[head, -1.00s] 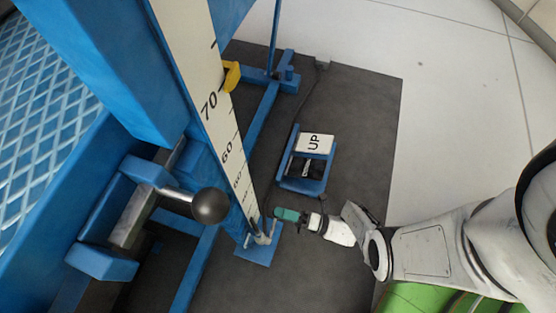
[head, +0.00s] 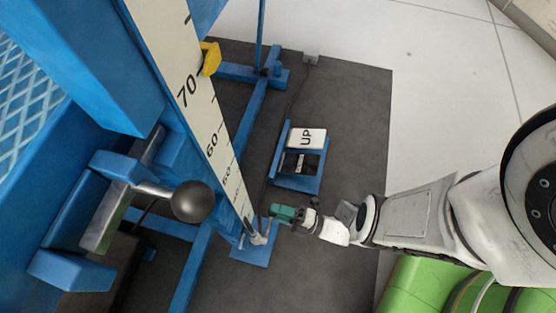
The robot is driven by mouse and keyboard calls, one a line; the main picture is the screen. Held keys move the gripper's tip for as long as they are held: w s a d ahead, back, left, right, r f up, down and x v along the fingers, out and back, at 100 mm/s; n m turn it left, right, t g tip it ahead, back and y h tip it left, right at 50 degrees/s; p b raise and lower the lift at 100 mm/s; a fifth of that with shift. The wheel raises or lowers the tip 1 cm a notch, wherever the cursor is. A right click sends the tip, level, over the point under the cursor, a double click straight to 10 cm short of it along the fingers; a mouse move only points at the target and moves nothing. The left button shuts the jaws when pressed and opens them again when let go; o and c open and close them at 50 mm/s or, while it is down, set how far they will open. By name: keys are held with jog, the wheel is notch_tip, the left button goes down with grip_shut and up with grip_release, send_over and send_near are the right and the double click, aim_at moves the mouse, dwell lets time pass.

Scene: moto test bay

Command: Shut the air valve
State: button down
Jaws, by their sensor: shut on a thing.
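The air valve (head: 259,239) is a small metal fitting low at the foot of the scale post, above a blue foot plate. A thin lever-like piece (head: 269,225) rises from it toward my gripper. My gripper (head: 273,212) is the green end of my arm, reaching in from the right. It is shut with its tip at the upper end of this thin piece. The jaws are too small to make out clearly, and the exact grip is partly hidden.
The scale post (head: 192,95) with a yellow pointer (head: 210,58) stands left of my gripper. A blue pedal box marked UP (head: 308,138) lies behind it on the dark mat (head: 345,110). A ball-ended lever (head: 192,201) juts out at left.

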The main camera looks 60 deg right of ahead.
jog(key=shift+f, duration=0.1)
jog(key=c, duration=0.7)
grip_release()
